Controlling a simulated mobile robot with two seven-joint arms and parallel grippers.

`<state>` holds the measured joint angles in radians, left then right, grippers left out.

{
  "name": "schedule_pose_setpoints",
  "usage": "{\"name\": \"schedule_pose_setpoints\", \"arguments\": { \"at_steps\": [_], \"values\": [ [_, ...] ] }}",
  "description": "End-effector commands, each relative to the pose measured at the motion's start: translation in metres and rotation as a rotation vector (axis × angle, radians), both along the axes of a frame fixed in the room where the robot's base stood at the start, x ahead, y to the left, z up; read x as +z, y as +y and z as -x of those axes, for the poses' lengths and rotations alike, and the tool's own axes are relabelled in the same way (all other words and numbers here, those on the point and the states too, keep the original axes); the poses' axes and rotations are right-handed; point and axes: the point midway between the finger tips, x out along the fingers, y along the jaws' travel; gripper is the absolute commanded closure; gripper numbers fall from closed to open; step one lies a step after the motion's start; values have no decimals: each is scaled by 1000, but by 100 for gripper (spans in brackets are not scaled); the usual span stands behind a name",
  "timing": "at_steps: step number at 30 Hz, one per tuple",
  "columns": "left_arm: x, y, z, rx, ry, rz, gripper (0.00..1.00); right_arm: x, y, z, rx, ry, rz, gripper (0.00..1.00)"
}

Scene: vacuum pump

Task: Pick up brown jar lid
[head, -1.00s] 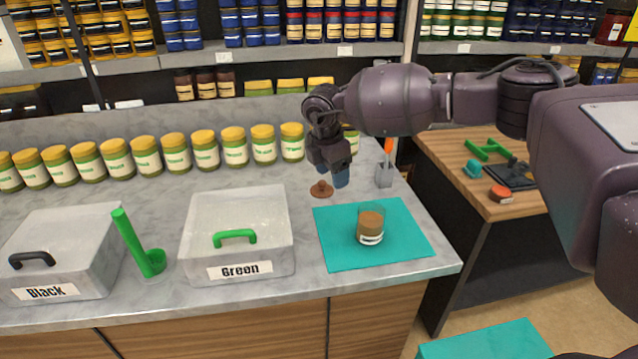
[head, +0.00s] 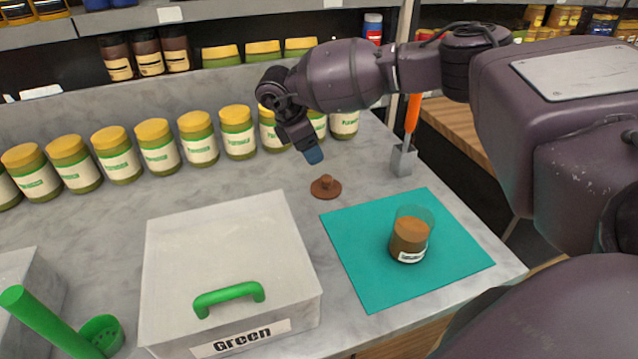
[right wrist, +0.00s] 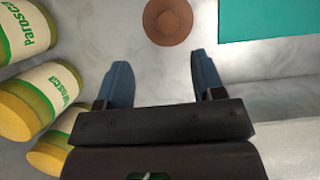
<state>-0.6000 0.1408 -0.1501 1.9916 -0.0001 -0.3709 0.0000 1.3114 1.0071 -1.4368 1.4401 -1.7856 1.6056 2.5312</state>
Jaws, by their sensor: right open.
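The brown jar lid (head: 326,188) is a small round disc with a knob on top. It lies on the grey counter, left of the teal mat's back corner. In the right wrist view the lid (right wrist: 168,21) shows at the top, just beyond the fingertips. My right gripper (head: 313,155) is above and behind the lid, apart from it. In the right wrist view its blue fingers (right wrist: 160,72) are spread with nothing between them. A glass jar with brown contents (head: 410,238) stands open on the teal mat (head: 360,275). My left gripper is not in view.
A row of yellow-lidded jars (head: 160,147) stands along the back of the counter, close to my right gripper. A box labelled Green (head: 215,245) is at the front. A grey holder with an orange-handled tool (head: 404,160) stands right of the lid.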

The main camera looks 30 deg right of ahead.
Motion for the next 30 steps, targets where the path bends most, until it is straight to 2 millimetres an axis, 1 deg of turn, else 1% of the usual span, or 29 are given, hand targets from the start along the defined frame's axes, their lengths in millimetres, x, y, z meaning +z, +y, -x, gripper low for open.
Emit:
{"name": "schedule_pose_setpoints", "arguments": {
  "at_steps": [7,9,16,21,24,27,30],
  "values": [
    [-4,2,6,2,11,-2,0,-31,-13,4,-2,3,0,38],
    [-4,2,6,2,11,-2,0,-39,-16,5,-2,1,0,38],
    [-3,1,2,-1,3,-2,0,-55,-22,9,0,1,1,38],
    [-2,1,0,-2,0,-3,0,-77,-30,17,0,3,1,38],
    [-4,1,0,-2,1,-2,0,-88,-34,17,0,1,0,38],
    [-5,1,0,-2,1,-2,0,-93,-36,17,0,1,0,38],
    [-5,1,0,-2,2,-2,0,-95,-37,17,0,0,0,38]
  ]
}}
